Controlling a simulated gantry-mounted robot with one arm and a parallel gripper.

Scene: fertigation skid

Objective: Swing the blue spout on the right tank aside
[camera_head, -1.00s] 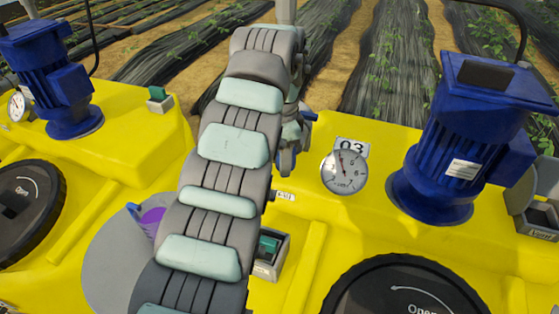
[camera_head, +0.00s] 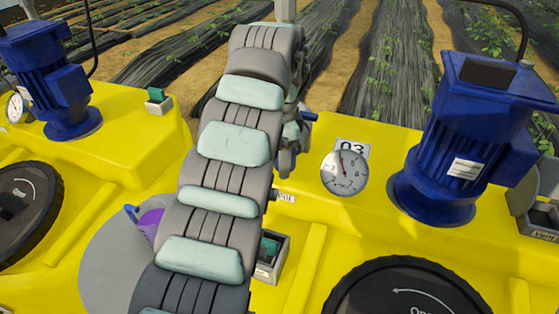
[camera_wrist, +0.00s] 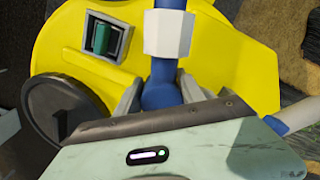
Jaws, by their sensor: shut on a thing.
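The blue spout (camera_wrist: 160,88) on the yellow right tank sits between the two grey fingers of my gripper (camera_wrist: 160,92) in the wrist view. The fingers are shut on it from both sides. A white faceted collar (camera_wrist: 168,33) stands just beyond, with blue pipe above it. In the head view my arm hides most of the gripper (camera_head: 289,145) and the spout; a short blue end (camera_head: 309,116) shows to the right of the wrist, above the right tank (camera_head: 400,150).
A gauge (camera_head: 344,172) under an 03 label and a blue motor (camera_head: 465,140) stand right of my gripper. A green switch in a grey box (camera_head: 270,256) lies near my arm. A black round lid (camera_head: 405,290) is at the front. Planted rows lie behind.

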